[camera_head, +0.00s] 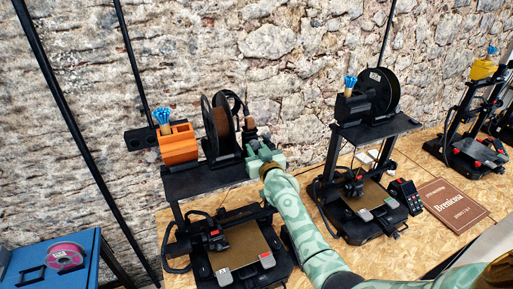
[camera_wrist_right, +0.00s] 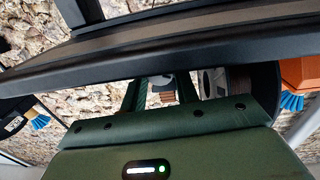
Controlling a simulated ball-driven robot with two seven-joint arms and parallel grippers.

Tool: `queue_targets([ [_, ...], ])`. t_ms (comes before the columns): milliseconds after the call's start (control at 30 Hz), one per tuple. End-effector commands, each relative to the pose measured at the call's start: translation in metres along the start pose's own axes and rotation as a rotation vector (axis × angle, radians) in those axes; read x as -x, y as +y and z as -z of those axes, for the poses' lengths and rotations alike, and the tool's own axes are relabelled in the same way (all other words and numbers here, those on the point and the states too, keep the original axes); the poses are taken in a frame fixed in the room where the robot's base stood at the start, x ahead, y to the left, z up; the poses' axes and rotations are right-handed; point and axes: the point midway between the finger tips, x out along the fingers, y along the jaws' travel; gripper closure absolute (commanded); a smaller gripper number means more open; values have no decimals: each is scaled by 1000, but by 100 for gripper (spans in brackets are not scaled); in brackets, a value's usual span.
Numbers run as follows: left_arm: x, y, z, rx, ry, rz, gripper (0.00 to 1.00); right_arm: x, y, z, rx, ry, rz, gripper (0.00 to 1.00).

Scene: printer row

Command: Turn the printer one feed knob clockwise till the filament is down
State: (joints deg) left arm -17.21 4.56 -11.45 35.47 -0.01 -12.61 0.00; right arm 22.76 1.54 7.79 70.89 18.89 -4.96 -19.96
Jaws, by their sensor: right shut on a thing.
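Printer one (camera_head: 235,248) is the nearest machine on the left, a black frame with a tan bed; a black shelf (camera_head: 207,180) on top holds a dark spool (camera_head: 222,130). My right gripper (camera_head: 262,152) is at the right end of this shelf, beside the spool, and is shut on a small part. In the right wrist view the gripper (camera_wrist_right: 162,92) has its two green fingers on either side of a small brown, ribbed part, which looks like the feed knob (camera_wrist_right: 167,97). The fingers hide much of it. The filament's height cannot be made out. My left gripper is out of view.
An orange box (camera_head: 178,145) with a blue tuft stands on the shelf's left. A second printer (camera_head: 358,205) stands close on the right, with a brown sign (camera_head: 452,203) beyond it. A blue cabinet (camera_head: 25,265) carrying a pink spool (camera_head: 66,256) is at left.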

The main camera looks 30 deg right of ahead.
Motion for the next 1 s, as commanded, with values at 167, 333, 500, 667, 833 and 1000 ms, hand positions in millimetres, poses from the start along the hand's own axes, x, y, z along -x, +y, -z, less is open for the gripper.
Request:
queue_targets([
  [167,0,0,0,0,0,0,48,0,0,0,0,2,0,48],
  [333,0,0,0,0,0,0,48,0,0,0,1,1,0,48],
  [500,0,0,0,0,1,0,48,6,0,0,0,0,0,48],
  [667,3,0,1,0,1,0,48,33,0,-1,2,-1,-1,48],
  [833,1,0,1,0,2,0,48,80,0,-2,1,-1,0,48],
  [1000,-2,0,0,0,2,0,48,124,0,-2,0,-1,-1,48],
])
